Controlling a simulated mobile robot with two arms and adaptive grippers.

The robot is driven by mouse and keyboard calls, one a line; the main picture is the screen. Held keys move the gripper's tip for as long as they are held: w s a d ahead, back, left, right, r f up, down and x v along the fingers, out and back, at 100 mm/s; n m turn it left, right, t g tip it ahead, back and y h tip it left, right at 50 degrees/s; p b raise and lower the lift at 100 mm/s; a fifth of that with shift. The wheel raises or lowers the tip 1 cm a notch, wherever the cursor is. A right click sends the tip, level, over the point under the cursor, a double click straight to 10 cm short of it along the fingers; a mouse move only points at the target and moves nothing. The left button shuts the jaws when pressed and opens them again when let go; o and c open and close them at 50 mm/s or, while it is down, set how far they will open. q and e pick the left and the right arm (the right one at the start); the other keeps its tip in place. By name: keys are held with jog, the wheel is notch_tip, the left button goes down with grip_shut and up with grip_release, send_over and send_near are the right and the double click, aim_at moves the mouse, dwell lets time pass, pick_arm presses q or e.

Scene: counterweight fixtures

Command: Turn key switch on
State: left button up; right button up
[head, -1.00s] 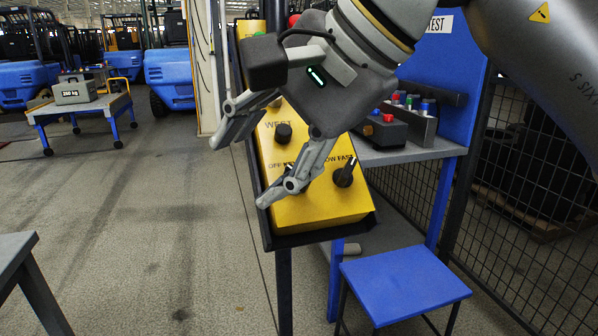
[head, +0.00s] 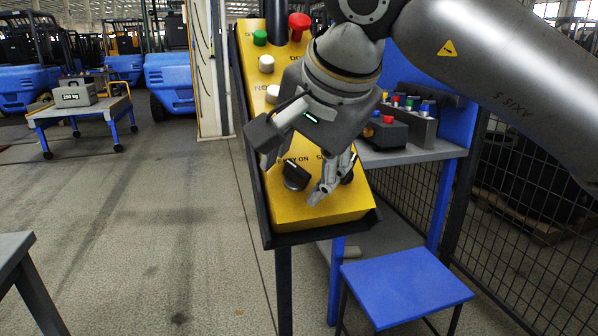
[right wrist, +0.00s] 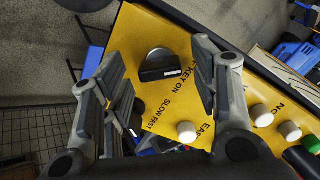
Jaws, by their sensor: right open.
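The key switch (head: 296,175) is a black rotary knob low on the sloped yellow control panel (head: 325,212), under a partly covered label ending in "ON". In the right wrist view the key switch (right wrist: 160,70) shows between the two fingers, with "KEY ON" printed beside it. My right gripper (head: 292,181) is over the lower panel, with its fingers spread on either side of the knob. In the right wrist view the gripper (right wrist: 157,58) is open and empty, with gaps on both sides of the knob. My left gripper is not in view.
The slow/fast knob (head: 348,172) is close beside my right finger and mostly hidden. A red button (head: 299,24), a green button (head: 260,38) and white buttons (head: 266,64) line the upper panel. A blue stool (head: 405,285) stands below. Open floor lies left.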

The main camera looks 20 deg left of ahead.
jog(key=shift+w+a+f, duration=0.2)
jog(key=shift+f, duration=0.25)
jog(key=c, duration=1)
